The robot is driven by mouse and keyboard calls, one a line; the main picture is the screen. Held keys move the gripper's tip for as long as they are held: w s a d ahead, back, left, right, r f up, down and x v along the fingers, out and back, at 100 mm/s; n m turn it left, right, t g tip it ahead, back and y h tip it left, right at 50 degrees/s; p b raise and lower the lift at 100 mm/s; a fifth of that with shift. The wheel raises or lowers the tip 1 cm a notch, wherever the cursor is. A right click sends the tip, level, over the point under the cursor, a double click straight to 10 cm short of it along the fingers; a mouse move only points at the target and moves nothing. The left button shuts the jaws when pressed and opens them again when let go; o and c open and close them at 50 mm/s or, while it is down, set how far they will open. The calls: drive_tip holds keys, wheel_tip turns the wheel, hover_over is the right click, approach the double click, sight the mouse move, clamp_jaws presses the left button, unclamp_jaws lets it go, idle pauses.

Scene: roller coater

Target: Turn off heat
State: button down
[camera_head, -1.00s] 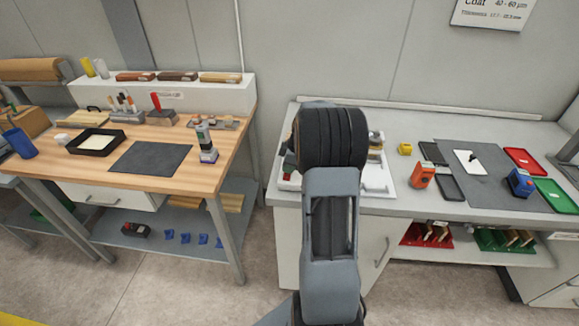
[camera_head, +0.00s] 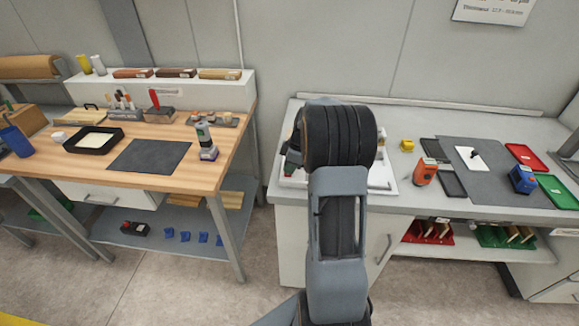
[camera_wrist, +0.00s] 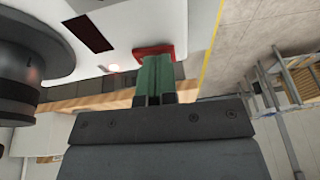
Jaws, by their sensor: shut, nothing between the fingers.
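My gripper (camera_wrist: 157,66) shows in the wrist view as two green fingers held together, with nothing between them. Its tips are at or very near a red part (camera_wrist: 152,49) on a white surface (camera_wrist: 125,22); I cannot tell whether they touch. The white surface also has a dark rectangular panel (camera_wrist: 89,33) and a small glowing light (camera_wrist: 113,68). Which part is the heat control is not clear. In the head view my arm hides my gripper and the middle of the right bench.
A wooden bench (camera_head: 199,178) with tools stands at left. The grey right bench (camera_head: 408,202) carries an orange device (camera_head: 425,172), a blue device (camera_head: 522,179) and a red tray (camera_head: 525,157). Open floor lies between the benches.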

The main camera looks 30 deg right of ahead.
drive_tip(key=r+p, duration=0.1)
drive_tip(key=r, duration=0.1)
drive_tip(key=r+p, duration=0.2)
drive_tip(key=shift+w+d+r, duration=0.15)
drive_tip(key=shift+w+r, duration=0.05)
drive_tip(key=shift+r, duration=0.15)
drive_tip(key=w+d+b+v, duration=0.1)
drive_tip(key=v, duration=0.8)
drive_tip(key=shift+b, duration=0.4)
drive_tip(key=shift+d, duration=0.1)
